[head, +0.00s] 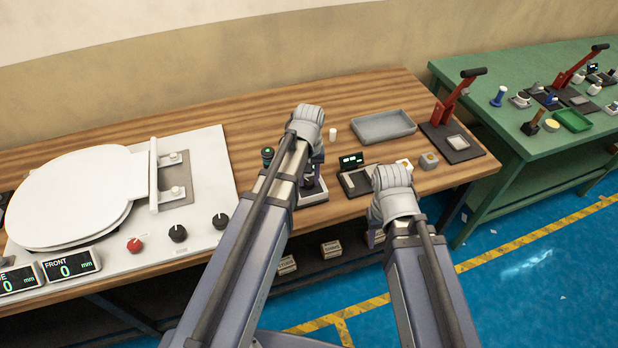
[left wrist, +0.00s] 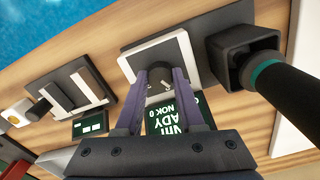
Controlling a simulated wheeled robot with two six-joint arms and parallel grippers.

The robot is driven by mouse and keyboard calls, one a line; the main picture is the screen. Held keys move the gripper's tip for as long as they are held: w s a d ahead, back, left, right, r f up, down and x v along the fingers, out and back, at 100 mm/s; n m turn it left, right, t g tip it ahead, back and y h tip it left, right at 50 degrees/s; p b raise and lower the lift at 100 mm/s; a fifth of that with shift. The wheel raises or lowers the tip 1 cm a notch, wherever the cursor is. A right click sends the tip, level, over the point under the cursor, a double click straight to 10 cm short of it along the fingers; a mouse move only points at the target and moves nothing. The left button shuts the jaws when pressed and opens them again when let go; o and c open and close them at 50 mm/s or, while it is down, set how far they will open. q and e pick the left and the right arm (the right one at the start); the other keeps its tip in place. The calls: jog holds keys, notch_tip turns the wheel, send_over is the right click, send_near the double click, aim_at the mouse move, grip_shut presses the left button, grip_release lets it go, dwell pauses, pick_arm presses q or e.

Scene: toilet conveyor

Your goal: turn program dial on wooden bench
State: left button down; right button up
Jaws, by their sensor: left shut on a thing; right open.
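A unit with a pale plate (left wrist: 135,62) stands on the wooden bench (head: 245,115); the unit also shows in the head view (head: 313,199). In the left wrist view a dark dial (left wrist: 157,61) sits on this plate. My left gripper (left wrist: 160,76) has its two purple fingers at the dial, one on each side, and is shut on it. A green display (left wrist: 188,112) beside the fingers is partly hidden by them. In the head view my left arm covers much of the unit. My right gripper (head: 376,238) is open and mostly hidden behind its wrist, near the bench's front edge.
A grey tray (head: 383,127), a red-levered press (head: 456,110) and a small device with a display (head: 352,161) stand to the right. A black holder with a teal-ringed handle (left wrist: 268,75) stands close beside the unit. A white toilet seat (head: 70,197) lies at left.

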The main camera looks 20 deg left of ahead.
aim_at(309, 181)
pick_arm(q)
jog(key=m, duration=0.5)
jog(key=shift+m, duration=0.4)
dwell(0.4)
jog(key=c, duration=0.5)
grip_release()
notch_tip(309, 181, up, 8)
jog(key=p, duration=0.8)
jog(key=shift+f, duration=0.1)
